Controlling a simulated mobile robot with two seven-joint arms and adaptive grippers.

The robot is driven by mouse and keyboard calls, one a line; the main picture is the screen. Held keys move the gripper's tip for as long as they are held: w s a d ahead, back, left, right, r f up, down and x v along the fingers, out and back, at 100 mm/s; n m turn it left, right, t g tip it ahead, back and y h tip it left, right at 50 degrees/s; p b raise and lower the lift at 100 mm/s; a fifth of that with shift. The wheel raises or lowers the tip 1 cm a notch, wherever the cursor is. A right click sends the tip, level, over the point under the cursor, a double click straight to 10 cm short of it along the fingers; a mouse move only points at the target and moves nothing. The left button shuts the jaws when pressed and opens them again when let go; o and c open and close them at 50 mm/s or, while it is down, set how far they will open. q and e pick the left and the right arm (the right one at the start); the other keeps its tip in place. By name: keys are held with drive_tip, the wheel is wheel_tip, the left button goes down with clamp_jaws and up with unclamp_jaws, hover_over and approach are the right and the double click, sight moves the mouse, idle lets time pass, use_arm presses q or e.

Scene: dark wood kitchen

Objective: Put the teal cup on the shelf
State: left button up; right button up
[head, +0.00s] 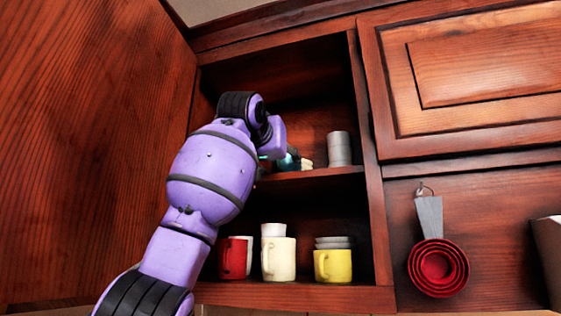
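My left arm reaches from the lower left into the open cabinet, and its wrist is over the upper shelf (325,177). My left gripper (302,162) is small and mostly hidden behind the wrist, at the left part of this shelf. A small teal patch (290,158), apparently part of the teal cup, shows right at the gripper, just above the shelf board. Most of it is hidden by my wrist. I cannot tell whether the fingers are closed on it or whether it touches the shelf. My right gripper is out of view.
A grey stack of cups (339,149) stands on the upper shelf, right of my gripper. Below are a red mug (231,258), a cream mug (279,260) and a yellow mug (333,266). The open door (90,130) is at left. Red measuring cups (438,267) hang at right.

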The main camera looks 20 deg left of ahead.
use_arm(q)
drive_tip(key=shift+o, duration=1.3)
drive_tip(key=shift+r, duration=0.25)
drive_tip(key=s, duration=1.2)
drive_tip(key=shift+r, duration=0.2)
